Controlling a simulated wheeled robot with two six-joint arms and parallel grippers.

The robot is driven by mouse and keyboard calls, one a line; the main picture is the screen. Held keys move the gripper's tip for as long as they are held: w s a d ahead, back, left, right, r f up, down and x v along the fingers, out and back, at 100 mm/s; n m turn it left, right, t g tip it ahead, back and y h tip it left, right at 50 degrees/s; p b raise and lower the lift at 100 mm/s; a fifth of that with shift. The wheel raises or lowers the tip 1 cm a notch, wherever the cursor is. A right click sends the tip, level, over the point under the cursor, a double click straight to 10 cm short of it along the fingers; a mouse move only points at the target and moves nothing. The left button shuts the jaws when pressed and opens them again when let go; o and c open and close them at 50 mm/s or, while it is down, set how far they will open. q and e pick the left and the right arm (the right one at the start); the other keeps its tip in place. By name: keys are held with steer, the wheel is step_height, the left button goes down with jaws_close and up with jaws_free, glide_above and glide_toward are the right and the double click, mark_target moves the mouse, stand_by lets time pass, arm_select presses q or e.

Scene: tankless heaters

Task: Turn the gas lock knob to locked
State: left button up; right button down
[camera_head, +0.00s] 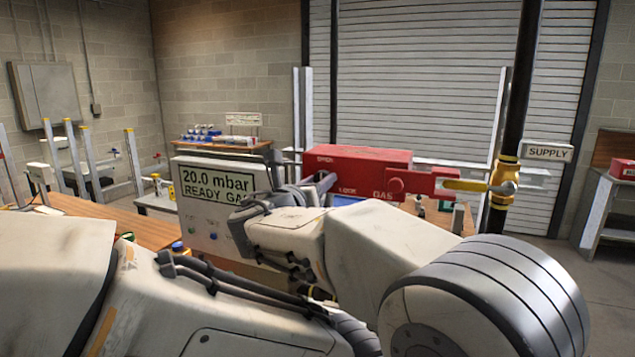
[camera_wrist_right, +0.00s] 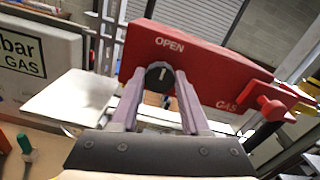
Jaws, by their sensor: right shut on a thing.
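The red gas lock box (camera_head: 372,160) stands behind the bench, with OPEN at its upper left, LOCK lower down and GAS at its right. My right gripper (camera_wrist_right: 160,76) is shut on the dark round knob (camera_wrist_right: 159,79), one finger on each side. The white mark on the knob's face stands nearly upright in the right wrist view. In the head view my right gripper (camera_head: 322,184) reaches the box's left end, and its fingers largely hide the knob. In the right wrist view the red box (camera_wrist_right: 205,72) is tilted and the LOCK label does not show. My left gripper is not visible.
A panel (camera_head: 218,192) reading "20.0 mbar READY GAS" stands left of the box. A yellow lever (camera_head: 465,185) and a dark pipe with a yellow fitting (camera_head: 503,180) are on the right. A green-handled item (camera_wrist_right: 25,145) is at lower left in the wrist view.

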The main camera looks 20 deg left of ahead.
steer(key=shift+d+f+m+b, duration=0.1)
steer(key=shift+m+b, duration=3.3)
steer(key=shift+m, duration=0.65)
steer(key=shift+f+m+b, duration=0.1)
steer(key=shift+m+b, duration=3.3)
steer(key=shift+m, duration=0.65)
steer(key=shift+c, duration=1.9)
jaws_free()
steer(key=shift+s, duration=0.15)
